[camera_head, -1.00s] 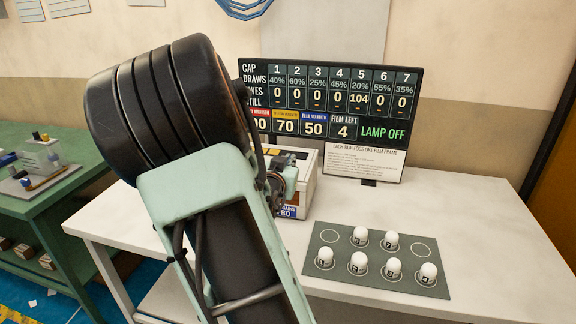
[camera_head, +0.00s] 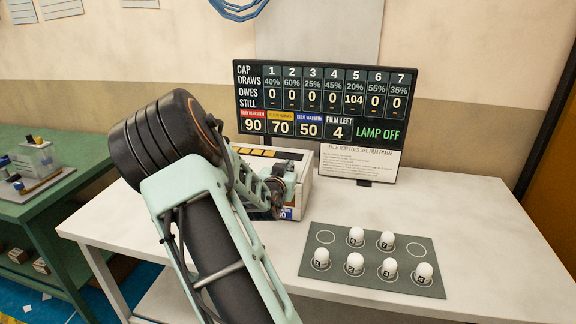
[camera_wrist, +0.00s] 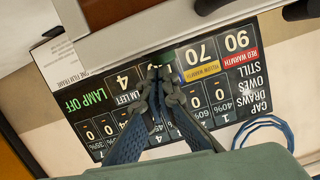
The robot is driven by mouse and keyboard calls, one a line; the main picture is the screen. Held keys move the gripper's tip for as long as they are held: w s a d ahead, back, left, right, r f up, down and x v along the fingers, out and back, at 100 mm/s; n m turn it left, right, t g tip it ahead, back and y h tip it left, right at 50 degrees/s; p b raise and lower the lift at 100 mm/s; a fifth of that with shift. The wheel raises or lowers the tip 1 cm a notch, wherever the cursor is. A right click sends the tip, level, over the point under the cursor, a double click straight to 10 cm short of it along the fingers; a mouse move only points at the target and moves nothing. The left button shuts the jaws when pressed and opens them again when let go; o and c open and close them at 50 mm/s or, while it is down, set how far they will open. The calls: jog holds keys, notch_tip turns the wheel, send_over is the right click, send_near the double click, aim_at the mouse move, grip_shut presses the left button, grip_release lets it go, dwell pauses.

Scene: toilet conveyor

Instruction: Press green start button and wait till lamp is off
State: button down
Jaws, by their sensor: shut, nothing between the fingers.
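The display board (camera_head: 318,115) stands at the back of the white table and reads "LAMP OFF" in green, with film left at 4. It also shows upside down in the wrist view (camera_wrist: 180,122). A white box-shaped machine (camera_head: 302,192) with yellow marks on top sits in front of the board, partly hidden by my arm. I cannot make out the green start button in either view. My gripper (camera_wrist: 160,74) is shut and empty in the wrist view, its fingertips in front of the board. In the head view, my arm and wrist are over the machine, and the fingertips are hidden.
A dark grey mat (camera_head: 318,262) with several white numbered caps lies at the table's front right. The white table (camera_head: 480,235) is bare around it. A green table (camera_head: 60,195) with small items stands at the left. A paper notice (camera_head: 358,164) hangs below the board.

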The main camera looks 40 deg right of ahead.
jog(key=shift+f, duration=0.1)
jog(key=shift+f+b, duration=0.75)
jog(key=shift+b, duration=0.4)
jog(key=shift+s+a+f, duration=0.1)
jog(key=shift+a+f, duration=0.05)
jog(key=shift+f, duration=0.15)
jog(key=shift+r, duration=0.55)
jog(key=r, duration=0.1)
jog(key=r+p, duration=0.1)
jog(key=r, duration=0.2)
jog(key=shift+s+a+r, duration=0.1)
jog(key=shift+s, duration=0.2)
jog(key=v, duration=0.9)
jog(key=shift+s, duration=0.15)
dwell(4.1)
